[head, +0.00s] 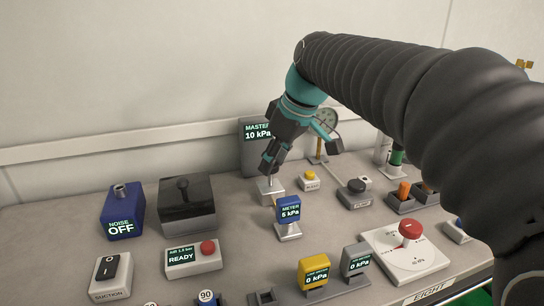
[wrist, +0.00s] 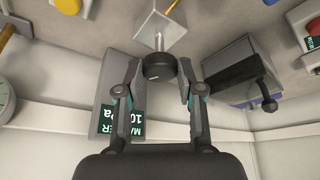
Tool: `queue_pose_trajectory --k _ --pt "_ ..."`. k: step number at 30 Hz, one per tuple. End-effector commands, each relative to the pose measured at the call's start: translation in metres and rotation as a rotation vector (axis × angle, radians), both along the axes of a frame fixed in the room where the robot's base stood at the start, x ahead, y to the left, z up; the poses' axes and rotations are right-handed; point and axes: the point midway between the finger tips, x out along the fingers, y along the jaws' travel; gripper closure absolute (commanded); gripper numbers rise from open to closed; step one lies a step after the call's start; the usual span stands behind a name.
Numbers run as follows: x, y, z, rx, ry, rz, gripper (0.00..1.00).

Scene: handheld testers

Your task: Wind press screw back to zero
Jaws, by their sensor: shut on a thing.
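My gripper (head: 270,163) reaches down at the back middle of the bench. It is shut on the black round knob of the press screw (wrist: 158,66), seen between the fingers in the wrist view. A metal shaft runs from the knob to a pale press block (head: 271,190). In the head view the fingers hide the knob. Behind the gripper, the master display (head: 257,134) reads 10 kPa. In front, the blue meter (head: 289,209) appears to read 6 kPa, though the digit is small.
A round dial gauge (head: 326,122) stands just right of my gripper. A dark-topped box (head: 187,203) and a blue NOISE OFF box (head: 121,212) stand to the left. Yellow (head: 313,272) and grey (head: 356,259) testers read 0 kPa near the front. A red-knobbed dial plate (head: 405,255) is at right.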

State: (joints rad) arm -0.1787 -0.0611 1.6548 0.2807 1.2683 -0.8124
Motion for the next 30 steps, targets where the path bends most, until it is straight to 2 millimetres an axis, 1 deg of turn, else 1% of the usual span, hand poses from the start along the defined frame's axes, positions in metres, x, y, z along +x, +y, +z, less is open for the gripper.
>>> queue_pose_trajectory --k 1,12,13,14,15,16,26,30 --pt "0.0 0.001 -0.003 0.0 0.007 0.006 0.98" --pt "-0.001 0.001 -0.004 0.001 0.008 0.011 0.98" --pt "-0.001 0.001 -0.004 0.001 0.008 0.011 0.6" --pt "-0.001 0.001 -0.004 0.001 0.008 0.011 0.53" --pt "-0.001 0.001 -0.003 0.002 0.007 0.009 0.43" --pt "-0.001 0.001 -0.003 0.001 0.007 0.009 0.37" --pt "0.0 -0.001 0.0 0.0 0.002 0.005 0.37" --pt "-0.002 -0.005 0.011 0.001 0.0 0.004 0.37"
